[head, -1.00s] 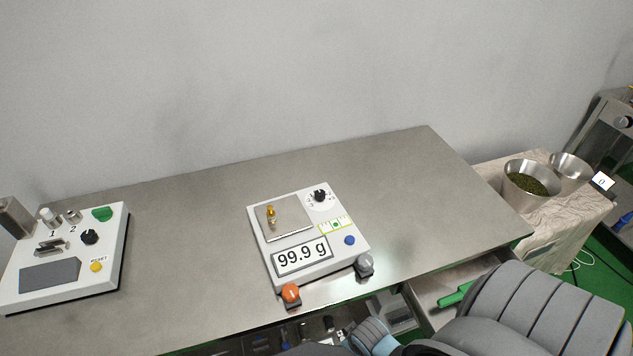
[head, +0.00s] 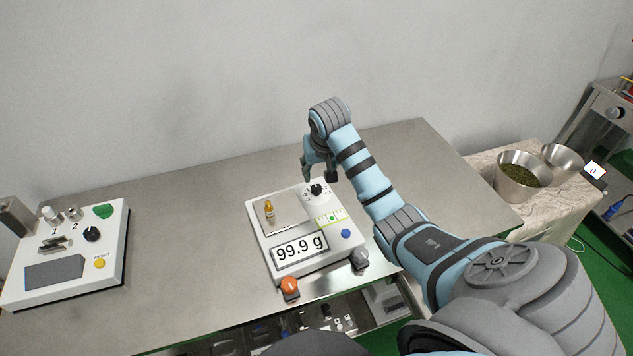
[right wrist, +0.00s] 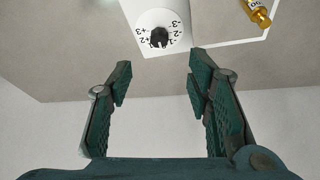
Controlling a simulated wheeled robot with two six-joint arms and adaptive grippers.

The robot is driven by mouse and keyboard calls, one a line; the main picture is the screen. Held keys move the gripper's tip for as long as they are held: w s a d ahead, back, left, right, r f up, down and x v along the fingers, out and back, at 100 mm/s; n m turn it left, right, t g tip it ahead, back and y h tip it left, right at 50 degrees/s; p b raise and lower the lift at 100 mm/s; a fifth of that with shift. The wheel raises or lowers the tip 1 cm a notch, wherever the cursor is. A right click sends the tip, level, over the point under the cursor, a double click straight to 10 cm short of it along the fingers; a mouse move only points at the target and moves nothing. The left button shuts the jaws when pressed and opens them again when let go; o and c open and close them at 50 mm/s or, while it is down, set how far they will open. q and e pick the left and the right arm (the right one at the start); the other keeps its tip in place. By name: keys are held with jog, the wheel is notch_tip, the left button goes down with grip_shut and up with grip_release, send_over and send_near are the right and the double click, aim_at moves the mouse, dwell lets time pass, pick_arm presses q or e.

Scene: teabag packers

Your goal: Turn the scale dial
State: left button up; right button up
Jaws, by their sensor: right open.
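The white scale (head: 263,246) stands on the metal table and its display reads 99.9 g. Its black dial (head: 316,190) sits on a white disc at the back right of the scale; the dial and its printed numbers also show in the right wrist view (right wrist: 159,38). A small brass weight (head: 269,208) stands on the weighing plate (head: 287,222). My right gripper (head: 318,175) is just behind and above the dial. In the right wrist view my right gripper (right wrist: 158,75) is open and empty, with the dial beyond its fingertips. My left gripper is not in view.
A white control box (head: 75,284) stands on the table's left. An orange knob (head: 289,286) and a grey knob (head: 360,258) are at the scale's front. Metal bowls (head: 520,187) stand on a cloth-covered table at the right. The table (head: 190,215) is clear between box and scale.

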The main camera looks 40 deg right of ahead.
aim_at(316, 187)
jog(key=b+x, duration=0.1)
jog(key=x, duration=0.3)
jog(key=b+x, duration=0.1)
jog(key=x, duration=0.4)
jog(key=b+x, duration=0.2)
jog(key=x, duration=0.2)
jog(key=shift+w+d+f, duration=0.2)
jog(key=shift+w+d, duration=0.05)
jog(key=shift+w, duration=0.25)
jog(key=shift+c, duration=0.2)
grip_shut()
jog(key=shift+r+m, duration=0.1)
jog(key=shift+m, duration=0.2)
